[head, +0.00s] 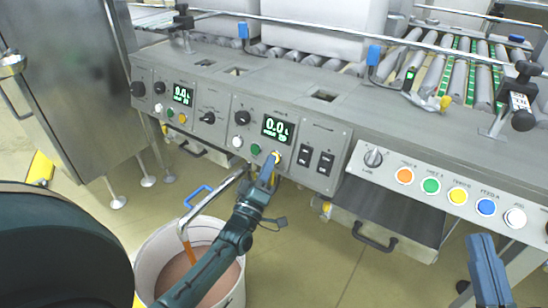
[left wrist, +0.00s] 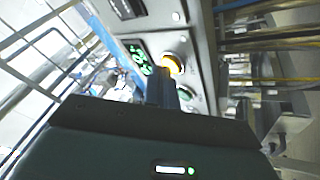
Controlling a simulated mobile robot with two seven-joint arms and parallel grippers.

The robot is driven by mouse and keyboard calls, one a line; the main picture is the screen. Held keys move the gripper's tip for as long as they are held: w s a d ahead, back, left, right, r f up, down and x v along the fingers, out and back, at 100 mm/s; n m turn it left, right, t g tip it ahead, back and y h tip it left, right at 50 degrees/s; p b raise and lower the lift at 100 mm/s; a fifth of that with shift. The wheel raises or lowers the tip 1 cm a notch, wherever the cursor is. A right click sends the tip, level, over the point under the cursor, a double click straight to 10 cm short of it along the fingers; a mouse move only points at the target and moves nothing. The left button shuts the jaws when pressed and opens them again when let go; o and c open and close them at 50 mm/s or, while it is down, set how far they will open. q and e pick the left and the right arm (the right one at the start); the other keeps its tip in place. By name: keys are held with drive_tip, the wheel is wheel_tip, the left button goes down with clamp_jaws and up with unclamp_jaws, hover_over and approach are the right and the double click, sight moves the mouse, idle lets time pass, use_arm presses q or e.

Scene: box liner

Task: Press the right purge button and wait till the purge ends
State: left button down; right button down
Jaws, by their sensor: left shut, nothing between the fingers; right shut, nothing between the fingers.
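The right purge unit has a lit display (head: 277,129) reading 0.0. Below it sit a white button (head: 238,142), a green button (head: 255,150) and a yellow button (head: 277,154). My left gripper (head: 270,167) is shut and empty, its tip at the yellow button and partly covering it. In the left wrist view the yellow button (left wrist: 173,63) looks bright, just beyond the fingertips (left wrist: 162,80); contact is hard to tell. The left unit has its own display (head: 183,95), also 0.0. My right gripper (head: 483,245) is shut and empty at the lower right.
A white bucket (head: 157,250) of brownish liquid, with a pipe over it, stands below my left arm. A button panel with a knob (head: 373,157) and several coloured buttons lies to the right. A conveyor with rollers (head: 440,72) runs behind. A steel cabinet (head: 70,80) stands left.

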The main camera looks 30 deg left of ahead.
use_arm(q)
drive_tip(key=shift+s+r+p, duration=0.2)
drive_tip(key=shift+s+p, duration=0.25)
drive_tip(key=shift+s, duration=0.2)
drive_tip(key=s+p, duration=0.1)
drive_tip(key=s+r+p, duration=0.1)
drive_tip(key=s, duration=0.1)
drive_tip(key=s+p, duration=0.1)
drive_tip(key=shift+s+a+r+p, duration=0.25)
drive_tip(key=shift+s+r+p, duration=0.1)
drive_tip(key=shift+p, duration=0.05)
